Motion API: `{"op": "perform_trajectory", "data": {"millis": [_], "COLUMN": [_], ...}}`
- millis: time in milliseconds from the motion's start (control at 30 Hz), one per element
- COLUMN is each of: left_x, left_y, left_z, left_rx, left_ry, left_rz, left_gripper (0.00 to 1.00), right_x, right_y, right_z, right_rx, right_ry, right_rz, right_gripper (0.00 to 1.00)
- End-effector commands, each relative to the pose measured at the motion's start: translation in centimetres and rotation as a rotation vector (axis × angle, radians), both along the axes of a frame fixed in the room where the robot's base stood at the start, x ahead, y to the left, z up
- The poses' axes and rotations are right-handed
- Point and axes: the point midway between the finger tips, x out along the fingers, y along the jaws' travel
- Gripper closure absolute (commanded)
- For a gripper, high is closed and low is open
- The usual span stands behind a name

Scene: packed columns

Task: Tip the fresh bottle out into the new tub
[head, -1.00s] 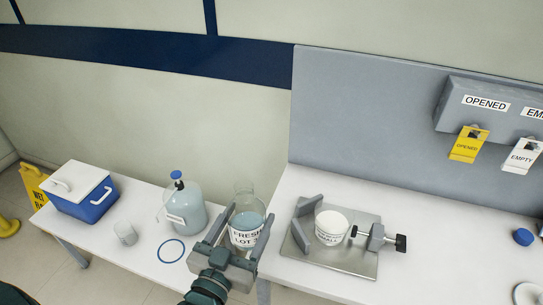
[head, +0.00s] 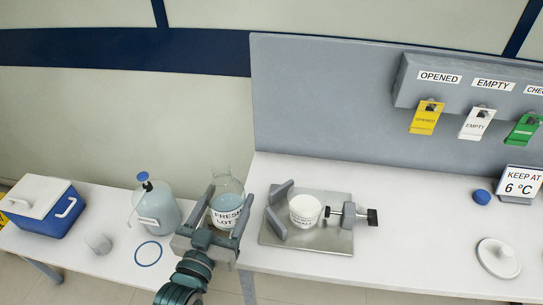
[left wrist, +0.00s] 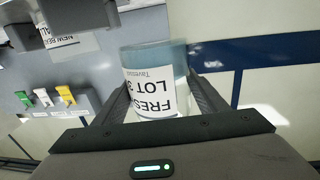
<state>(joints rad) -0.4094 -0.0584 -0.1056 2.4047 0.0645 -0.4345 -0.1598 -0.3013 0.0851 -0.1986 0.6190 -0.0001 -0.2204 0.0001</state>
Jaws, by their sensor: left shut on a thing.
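My left gripper (head: 216,222) is shut on the fresh bottle (head: 226,203), a clear bottle with bluish contents and a "FRESH LOT" label. It is about upright in the head view, near the gap between the two tables. In the left wrist view the fresh bottle (left wrist: 158,85) sits between the fingers, its label upside down. The new tub (head: 305,212) is a small white labelled tub, held in a clamp fixture (head: 330,240) to the right of the gripper. The tub's top looks white; I cannot tell its contents. My right gripper is not in view.
A large bottle with a blue cap (head: 158,213), a clear cup (head: 98,243), a blue ring (head: 148,254) and a blue cooler (head: 42,207) stand on the left table. A blue cap (head: 482,197), a white lid (head: 498,258) and a "KEEP AT 6 °C" sign (head: 522,184) lie right. Tags hang above.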

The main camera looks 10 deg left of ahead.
Motion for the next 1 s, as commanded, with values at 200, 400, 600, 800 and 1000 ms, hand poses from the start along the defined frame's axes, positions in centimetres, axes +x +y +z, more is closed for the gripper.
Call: {"op": "perform_trajectory", "data": {"millis": [200, 400, 600, 800, 1000], "left_x": [5.1, 9.5, 12.3, 14.0, 14.4], "left_y": [-5.1, -7.9, -8.3, -7.9, -7.8], "left_z": [2.3, 2.5, 1.4, 0.6, 0.3], "left_rx": [0.006, 0.007, 0.004, 0.002, -0.001], "left_ry": [-0.004, -0.004, -0.003, -0.003, -0.005], "left_rz": [-0.184, -0.314, -0.37, -0.386, -0.388], "left_gripper": [0.74, 0.74, 0.74, 0.74, 0.74], "right_x": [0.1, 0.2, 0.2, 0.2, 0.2], "right_y": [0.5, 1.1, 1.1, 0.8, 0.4], "right_z": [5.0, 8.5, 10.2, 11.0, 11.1], "right_rx": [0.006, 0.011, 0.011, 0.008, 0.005], "right_ry": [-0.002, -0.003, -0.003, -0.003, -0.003], "right_rz": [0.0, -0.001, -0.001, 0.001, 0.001], "right_gripper": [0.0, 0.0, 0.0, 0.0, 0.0]}}
